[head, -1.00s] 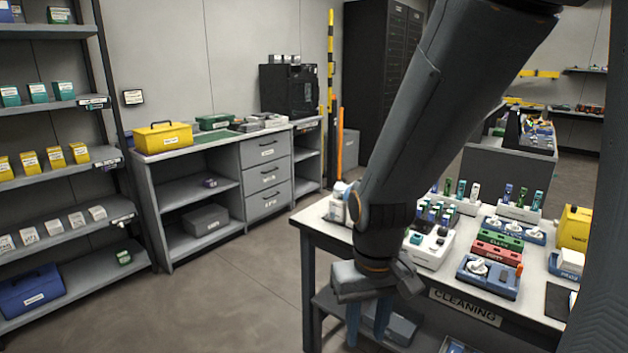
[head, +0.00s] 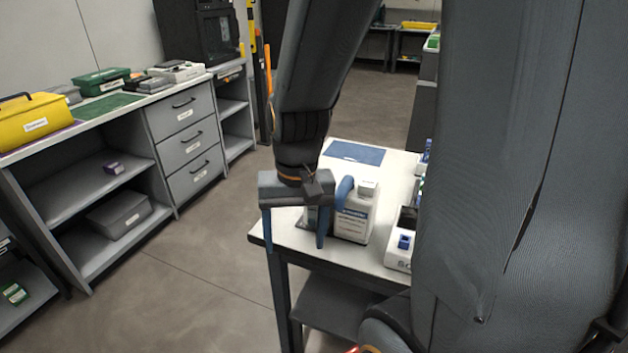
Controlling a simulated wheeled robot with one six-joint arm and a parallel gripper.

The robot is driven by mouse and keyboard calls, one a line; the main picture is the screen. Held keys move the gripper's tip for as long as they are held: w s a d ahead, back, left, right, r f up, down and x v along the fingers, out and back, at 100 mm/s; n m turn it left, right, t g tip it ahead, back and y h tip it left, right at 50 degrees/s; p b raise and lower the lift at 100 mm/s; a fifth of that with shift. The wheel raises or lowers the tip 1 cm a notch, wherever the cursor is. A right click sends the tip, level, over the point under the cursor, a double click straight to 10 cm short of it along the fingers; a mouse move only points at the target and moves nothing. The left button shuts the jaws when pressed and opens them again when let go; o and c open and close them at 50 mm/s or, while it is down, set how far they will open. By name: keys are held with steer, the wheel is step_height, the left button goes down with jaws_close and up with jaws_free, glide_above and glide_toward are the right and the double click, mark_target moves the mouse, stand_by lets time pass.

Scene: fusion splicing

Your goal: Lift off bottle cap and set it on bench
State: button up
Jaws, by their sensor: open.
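A white bottle (head: 355,222) with a blue-striped label stands upright on the white-topped bench (head: 397,180), near its left end. Its pale cap (head: 368,187) is on top, at the bottle's upper right. My gripper (head: 293,247) points down, open and empty, to the left of the bottle in the picture. Its blue right finger shows just left of the bottle; I cannot tell the depth between them. Another pale item behind my gripper is mostly hidden.
A blue mat (head: 354,153) lies on the bench behind the bottle, with bare bench to its right. A white holder (head: 400,245) stands right of the bottle, partly hidden by my body. A grey cabinet bench (head: 150,130) stands at left, with open floor between.

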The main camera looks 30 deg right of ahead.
steer(key=w+d+r+m+t+y+p, duration=0.1)
steer(key=w+d+r+m, duration=0.1)
steer(key=w+d+m, duration=0.45)
steer(key=w+d+r+m+t+p, duration=0.15)
steer(key=d+m, duration=0.25)
steer(key=m, duration=0.6)
steer(key=w+d+r+m+t+y+p, duration=0.1)
steer(key=w+d+r+m, duration=0.2)
steer(key=d+m, duration=0.35)
steer(key=shift+m, duration=0.9)
steer(key=x, duration=0.3)
steer(key=a+x, duration=0.1)
steer(key=x, duration=0.3)
steer(key=shift+s+a+p, duration=0.2)
steer(key=shift+p, duration=0.15)
steer(key=shift+r, duration=0.1)
steer(key=c, duration=1.1)
step_height(320, 180, up, 10)
